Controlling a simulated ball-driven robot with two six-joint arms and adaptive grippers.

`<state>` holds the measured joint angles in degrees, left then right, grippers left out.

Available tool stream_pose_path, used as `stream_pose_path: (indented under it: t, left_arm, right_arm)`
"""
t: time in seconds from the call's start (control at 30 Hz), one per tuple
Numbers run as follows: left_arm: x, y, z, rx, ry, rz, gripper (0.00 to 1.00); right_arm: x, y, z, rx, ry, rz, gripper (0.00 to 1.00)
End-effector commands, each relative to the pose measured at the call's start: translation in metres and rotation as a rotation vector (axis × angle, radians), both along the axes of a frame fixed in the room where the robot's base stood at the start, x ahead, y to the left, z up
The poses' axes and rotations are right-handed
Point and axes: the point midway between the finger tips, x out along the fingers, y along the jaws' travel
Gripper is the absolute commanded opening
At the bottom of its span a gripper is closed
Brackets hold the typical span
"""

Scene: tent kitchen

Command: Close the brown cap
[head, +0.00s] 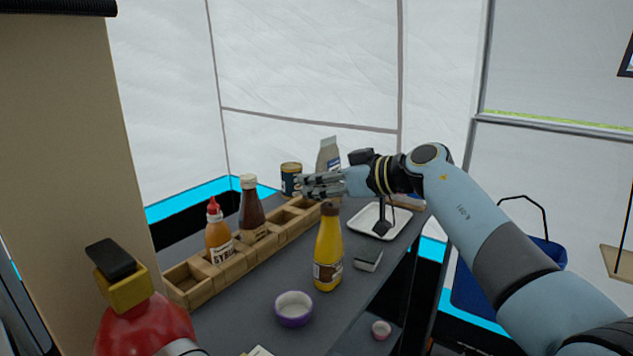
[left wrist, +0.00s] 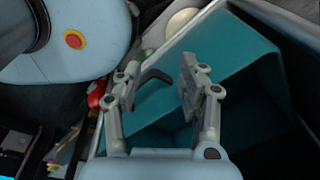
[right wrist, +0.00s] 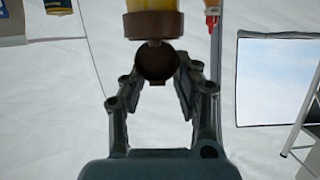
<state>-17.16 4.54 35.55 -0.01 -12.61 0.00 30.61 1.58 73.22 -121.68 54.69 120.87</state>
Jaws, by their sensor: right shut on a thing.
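A yellow bottle (head: 328,252) with a brown cap (head: 330,208) stands upright on the dark counter. In the right wrist view the yellow bottle (right wrist: 153,5) enters at the top edge, and the brown cap's (right wrist: 153,25) round flip lid (right wrist: 157,64) stands out from it, open, between my fingers. My right gripper (head: 302,186) is at cap height just behind the bottle; in the right wrist view my right gripper (right wrist: 160,85) is shut on this lid. My left gripper (left wrist: 160,78) is open and empty, pointing at a teal bin; it is not in the head view.
A wooden rack (head: 232,262) holds a red-tipped orange bottle (head: 217,235) and a dark brown bottle (head: 251,212). A purple bowl (head: 294,316) and a small box (head: 368,258) flank the yellow bottle. A white tray (head: 358,222) lies behind. A red object (head: 145,325) stands at front left.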

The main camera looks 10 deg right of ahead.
Motion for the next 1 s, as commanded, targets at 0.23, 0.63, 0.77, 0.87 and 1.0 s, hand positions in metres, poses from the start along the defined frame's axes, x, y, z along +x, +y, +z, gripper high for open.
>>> stream_pose_path:
  t: [0.23,0.63,0.77,0.87,1.0]
  left_arm:
    - [-0.001,0.0,-0.007,0.0,0.002,0.0,0.4]
    - [-0.007,0.0,-0.042,0.0,0.012,0.0,0.4]
    - [-0.009,0.0,-0.05,0.0,0.014,0.0,0.4]
    - [-0.009,0.0,-0.053,0.0,0.016,0.0,0.4]
    - [-0.01,0.0,-0.055,0.0,0.016,0.0,0.4]
  right_arm:
    - [-0.006,-0.006,-0.005,0.122,-0.112,-0.002,0.0]
    - [-0.013,-0.013,-0.009,0.311,-0.301,-0.002,0.0]
    - [-0.015,-0.015,-0.009,0.347,-0.338,-0.002,0.0]
    - [-0.015,-0.015,-0.008,0.366,-0.357,-0.002,0.0]
    - [-0.016,-0.016,-0.007,0.378,-0.37,-0.001,0.0]
